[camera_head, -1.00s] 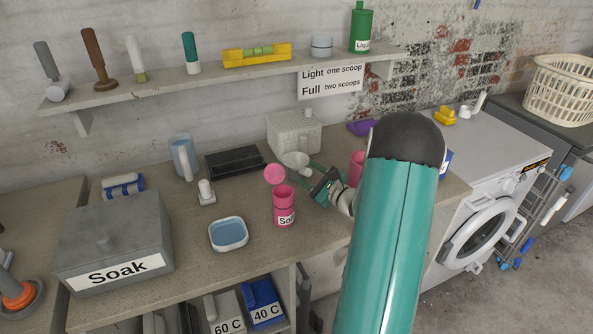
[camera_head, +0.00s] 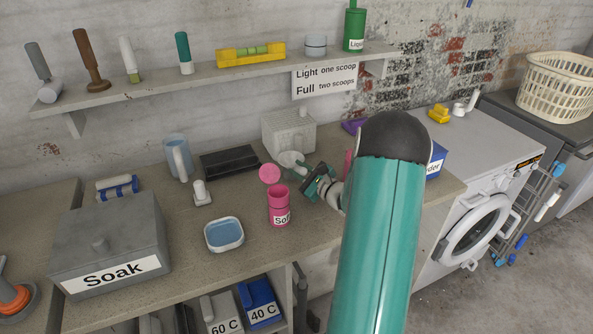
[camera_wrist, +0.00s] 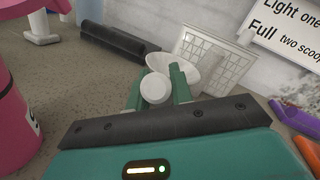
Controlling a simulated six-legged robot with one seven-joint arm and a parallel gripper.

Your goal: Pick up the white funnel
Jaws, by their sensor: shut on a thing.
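The white funnel (camera_head: 290,157) is at the back of the counter, in front of the white basket. My gripper (camera_head: 305,171) reaches it from the right. In the wrist view the green fingers of my gripper (camera_wrist: 155,88) are shut on the funnel's narrow white part, with its wide bowl (camera_wrist: 185,68) just beyond. I cannot tell whether the funnel touches the counter.
A pink jar (camera_head: 278,208) labelled "So…" stands close to the left of my gripper, its pink lid (camera_head: 269,173) behind it. A blue dish (camera_head: 224,234) sits at front left.

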